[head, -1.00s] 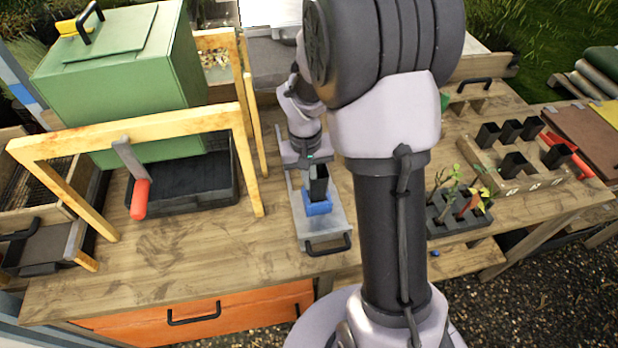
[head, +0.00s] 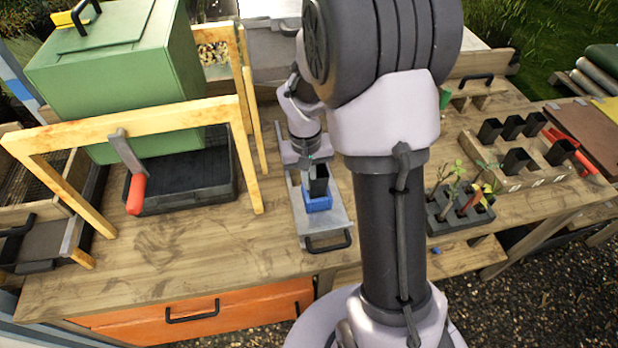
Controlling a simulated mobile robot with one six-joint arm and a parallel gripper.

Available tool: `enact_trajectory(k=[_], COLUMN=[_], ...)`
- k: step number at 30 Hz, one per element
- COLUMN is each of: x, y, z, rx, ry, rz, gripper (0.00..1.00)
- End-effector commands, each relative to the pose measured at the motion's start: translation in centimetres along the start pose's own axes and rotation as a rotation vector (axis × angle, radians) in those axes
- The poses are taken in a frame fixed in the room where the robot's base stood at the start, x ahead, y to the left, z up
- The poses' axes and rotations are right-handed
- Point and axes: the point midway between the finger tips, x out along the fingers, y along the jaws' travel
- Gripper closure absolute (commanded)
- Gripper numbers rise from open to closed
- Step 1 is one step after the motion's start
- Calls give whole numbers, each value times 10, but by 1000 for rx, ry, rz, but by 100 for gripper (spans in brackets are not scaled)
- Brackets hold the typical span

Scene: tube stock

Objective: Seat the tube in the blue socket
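The tube (head: 319,180) is a black, square, open-topped tube, seen in the head view. It stands roughly upright at the blue socket (head: 318,203), with its lower end at or inside the socket; how deep it sits cannot be told. The blue socket is on a grey metal tray (head: 338,222) on the bench. My gripper (head: 312,162) is right behind the tube's upper part, close to it or touching it. Its fingers are small and partly hidden by the tube, so whether they grip it cannot be told.
A wooden rack (head: 510,180) with several black tubes stands at the right, beside a dark seedling tray (head: 447,218). At the left are a wooden frame (head: 120,130), a red-handled tool (head: 136,190) and a green box (head: 115,80). The bench front left of the tray is clear.

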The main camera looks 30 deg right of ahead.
Motion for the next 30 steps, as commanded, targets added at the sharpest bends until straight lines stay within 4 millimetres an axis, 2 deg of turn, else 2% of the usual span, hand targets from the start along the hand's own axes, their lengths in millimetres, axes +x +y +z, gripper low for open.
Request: enact_trajectory(k=[30], x=[7], y=[0], z=[0], rx=[0], ry=[0], rz=[0], gripper=[100])
